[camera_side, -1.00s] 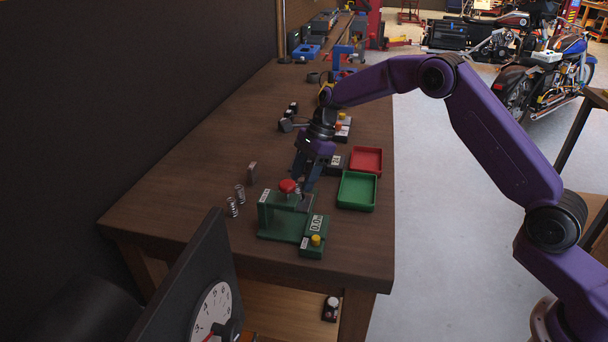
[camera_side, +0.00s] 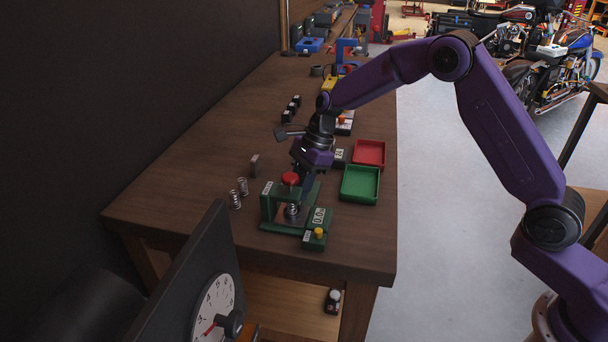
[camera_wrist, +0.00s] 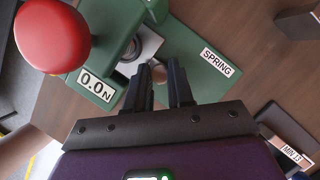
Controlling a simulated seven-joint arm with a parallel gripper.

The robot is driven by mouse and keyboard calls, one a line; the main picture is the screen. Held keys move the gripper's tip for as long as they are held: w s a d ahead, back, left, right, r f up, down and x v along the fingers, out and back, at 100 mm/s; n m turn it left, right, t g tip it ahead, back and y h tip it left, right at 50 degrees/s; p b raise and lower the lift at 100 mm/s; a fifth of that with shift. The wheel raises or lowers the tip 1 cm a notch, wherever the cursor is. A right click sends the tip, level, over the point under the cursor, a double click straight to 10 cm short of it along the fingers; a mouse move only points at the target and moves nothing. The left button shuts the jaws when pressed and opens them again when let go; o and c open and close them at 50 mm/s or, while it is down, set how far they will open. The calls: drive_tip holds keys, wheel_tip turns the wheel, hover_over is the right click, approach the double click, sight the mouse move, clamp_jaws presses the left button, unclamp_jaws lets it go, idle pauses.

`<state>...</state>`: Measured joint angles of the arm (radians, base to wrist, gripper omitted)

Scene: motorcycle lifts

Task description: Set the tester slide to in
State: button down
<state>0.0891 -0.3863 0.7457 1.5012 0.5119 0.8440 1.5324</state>
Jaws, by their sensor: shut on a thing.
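The green tester (camera_side: 272,208) stands near the bench's front end, with a red knob (camera_side: 290,178) on top. Its metal slide (camera_side: 285,218) lies under the red knob and carries an upright coil spring (camera_side: 292,211). In the wrist view, the slide plate (camera_wrist: 150,45) shows beside the green body, partly hidden by the frame. My gripper (camera_wrist: 161,70) is shut on the small round slide knob (camera_wrist: 158,74) at the plate's near end. In the side view my gripper (camera_side: 304,191) is just behind the tester. The tester's display (camera_wrist: 97,87) reads 0.0 N.
A green tray (camera_side: 347,184) and a red tray (camera_side: 369,147) lie to the right. A yellow button (camera_side: 318,233) is at the tester's front.

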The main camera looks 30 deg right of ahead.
drive_tip(key=shift+s+a, duration=0.4)
drive_tip(key=c, duration=1)
unclamp_jaws()
drive_tip(key=shift+s+a, duration=0.1)
